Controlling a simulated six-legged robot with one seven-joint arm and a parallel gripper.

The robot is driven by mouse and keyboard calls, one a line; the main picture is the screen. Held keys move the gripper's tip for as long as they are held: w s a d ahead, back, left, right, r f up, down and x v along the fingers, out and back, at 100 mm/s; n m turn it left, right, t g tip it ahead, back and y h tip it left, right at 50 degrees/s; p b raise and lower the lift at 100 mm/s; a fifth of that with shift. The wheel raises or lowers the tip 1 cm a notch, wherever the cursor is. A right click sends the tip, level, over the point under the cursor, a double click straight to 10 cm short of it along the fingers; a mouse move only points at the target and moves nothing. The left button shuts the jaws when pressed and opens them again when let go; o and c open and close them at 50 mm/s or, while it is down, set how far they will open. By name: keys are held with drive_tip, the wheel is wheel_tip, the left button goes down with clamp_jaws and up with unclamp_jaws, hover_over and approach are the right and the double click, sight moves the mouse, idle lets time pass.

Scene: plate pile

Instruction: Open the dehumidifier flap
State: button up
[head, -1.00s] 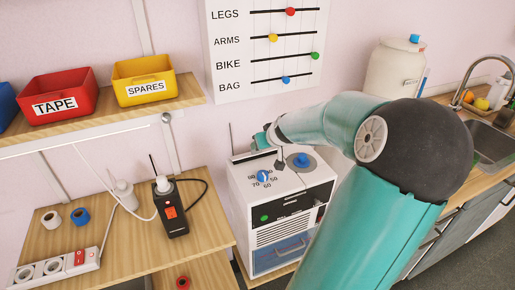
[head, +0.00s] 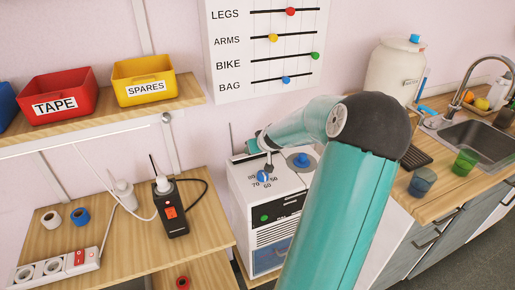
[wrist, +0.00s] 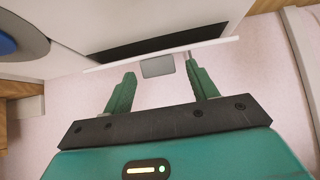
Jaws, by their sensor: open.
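The dehumidifier (head: 242,215) is a white box with a dial, a blue knob on top and a dark front panel. In the wrist view its flap (wrist: 205,47) is a thin white panel, with a dark gap between it and the casing. A small grey tab (wrist: 157,67) sticks out from the flap's edge. My gripper (wrist: 160,78) is open, with its green fingers on either side of the tab; I cannot tell if they touch the flap. In the head view my gripper (head: 253,146) is at the back of the dehumidifier's top, small and partly hidden.
A black handheld device (head: 171,213) stands on the wooden bench left of the dehumidifier. A thin antenna rises behind the dehumidifier. A blue cup (head: 422,182) and a green cup (head: 465,162) stand on the right counter, near the sink (head: 480,143). Bins sit on the shelf.

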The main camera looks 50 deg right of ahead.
drive_tip(key=shift+c, duration=0.2)
drive_tip(key=c, duration=1)
drive_tip(key=shift+o, duration=0.2)
drive_tip(key=shift+w, duration=0.1)
drive_tip(key=shift+w+d+r+g+y, duration=0.25)
drive_tip(key=shift+w+g+y, duration=0.2)
drive_tip(key=shift+g, duration=0.25)
drive_tip(key=shift+w+d+r+g+y, duration=0.25)
drive_tip(key=shift+g+y, duration=0.2)
drive_tip(key=shift+g, duration=0.25)
drive_tip(key=shift+w+d+r+g+y, duration=0.2)
drive_tip(key=shift+w+g+y, duration=0.1)
drive_tip(key=shift+g, duration=0.3)
drive_tip(key=o, duration=1)
